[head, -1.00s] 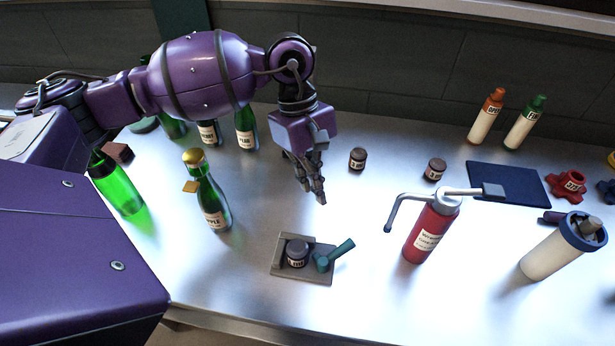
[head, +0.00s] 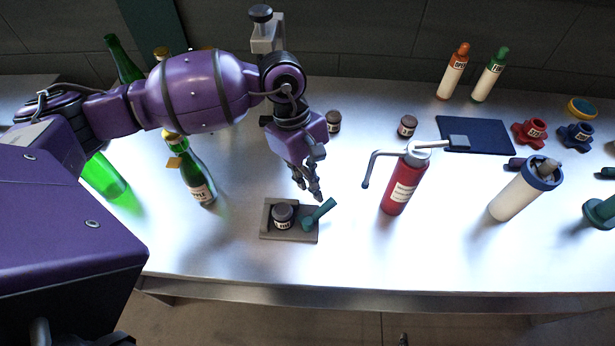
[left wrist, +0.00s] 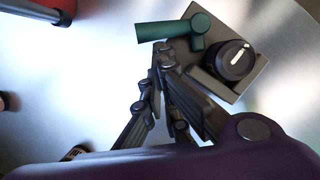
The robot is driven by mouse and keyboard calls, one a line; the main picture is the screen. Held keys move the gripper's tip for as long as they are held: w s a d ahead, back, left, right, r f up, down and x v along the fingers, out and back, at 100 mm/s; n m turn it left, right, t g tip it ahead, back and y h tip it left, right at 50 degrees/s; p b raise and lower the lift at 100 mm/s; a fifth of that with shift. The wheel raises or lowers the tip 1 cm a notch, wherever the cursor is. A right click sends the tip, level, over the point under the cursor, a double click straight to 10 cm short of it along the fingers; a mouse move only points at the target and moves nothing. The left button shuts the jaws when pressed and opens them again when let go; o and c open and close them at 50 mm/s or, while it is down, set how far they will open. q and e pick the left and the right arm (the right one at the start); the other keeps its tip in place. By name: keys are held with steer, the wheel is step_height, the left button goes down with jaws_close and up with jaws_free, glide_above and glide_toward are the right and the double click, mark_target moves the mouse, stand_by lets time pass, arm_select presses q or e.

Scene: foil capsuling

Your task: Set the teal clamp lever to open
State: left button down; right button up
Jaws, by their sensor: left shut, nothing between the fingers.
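The teal clamp lever (head: 319,214) is mounted on a grey clamp plate (head: 268,230) on the metal table. Its handle points up and to the right in the head view. A dark, labelled jar (head: 282,216) sits on the plate just left of the lever. My left gripper (head: 316,196) is shut and empty, its fingertips close above the lever's free end. In the left wrist view the fingertips (left wrist: 160,50) appear right by the teal lever (left wrist: 168,31), with the dark jar (left wrist: 236,60) beside it. Whether they touch the lever I cannot tell. My right gripper is not seen.
A red canister (head: 402,190) with a bent grey spout stands right of the clamp. A green bottle with gold top (head: 195,177) stands to its left. Table between clamp and canister is clear.

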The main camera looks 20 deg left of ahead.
arm_select(q)
steer(key=shift+d, duration=0.1)
steer(key=shift+w+d+m+b, duration=0.1)
steer(key=shift+d+m+b, duration=0.05)
steer(key=shift+m+b, duration=0.25)
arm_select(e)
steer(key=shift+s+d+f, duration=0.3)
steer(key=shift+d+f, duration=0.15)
